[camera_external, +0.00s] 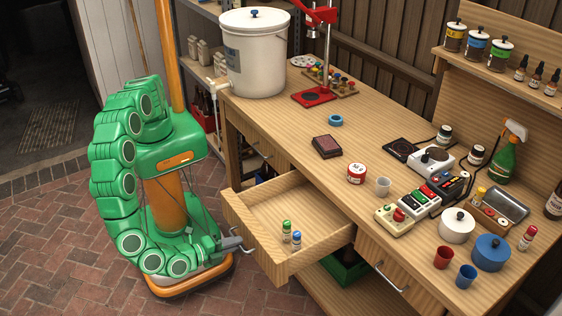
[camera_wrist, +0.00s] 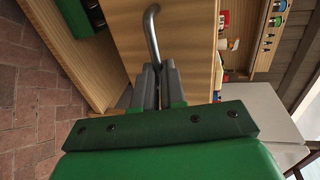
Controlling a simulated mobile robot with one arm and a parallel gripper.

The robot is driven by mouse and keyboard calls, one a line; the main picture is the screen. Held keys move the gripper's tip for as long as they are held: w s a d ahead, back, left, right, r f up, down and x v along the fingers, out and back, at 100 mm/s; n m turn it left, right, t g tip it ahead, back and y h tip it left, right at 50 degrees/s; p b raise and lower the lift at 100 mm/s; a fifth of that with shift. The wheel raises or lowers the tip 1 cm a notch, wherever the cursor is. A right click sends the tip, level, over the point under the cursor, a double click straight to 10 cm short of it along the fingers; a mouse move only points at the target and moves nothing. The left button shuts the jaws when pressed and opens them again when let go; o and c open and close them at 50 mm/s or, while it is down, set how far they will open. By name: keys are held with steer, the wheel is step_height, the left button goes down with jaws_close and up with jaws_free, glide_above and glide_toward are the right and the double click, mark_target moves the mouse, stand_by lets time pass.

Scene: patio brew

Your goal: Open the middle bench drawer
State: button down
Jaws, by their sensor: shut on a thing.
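The middle bench drawer (camera_external: 262,262) is pulled well out from the wooden bench, and its inside shows. Two small bottles, one green-capped (camera_external: 287,231) and one blue-capped (camera_external: 296,241), stand upright in it near the front. My gripper (camera_external: 236,243) is at the drawer's front, low beside my base. In the wrist view my gripper (camera_wrist: 157,72) is shut on the grey metal drawer handle (camera_wrist: 152,30). The drawer front (camera_wrist: 190,35) fills the view behind the handle. In the external view the handle is partly hidden by the fingers.
The right drawer (camera_external: 372,260) and left drawer (camera_external: 256,140) look shut. A green crate (camera_external: 345,268) sits on the shelf below. The bench top (camera_external: 285,130) carries a white bucket (camera_external: 254,60), pots, cups and devices. Brick floor (camera_external: 50,240) lies open to the left.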

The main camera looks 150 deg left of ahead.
steer(key=c, duration=1.2)
jaws_free()
steer(key=shift+v, duration=3.95)
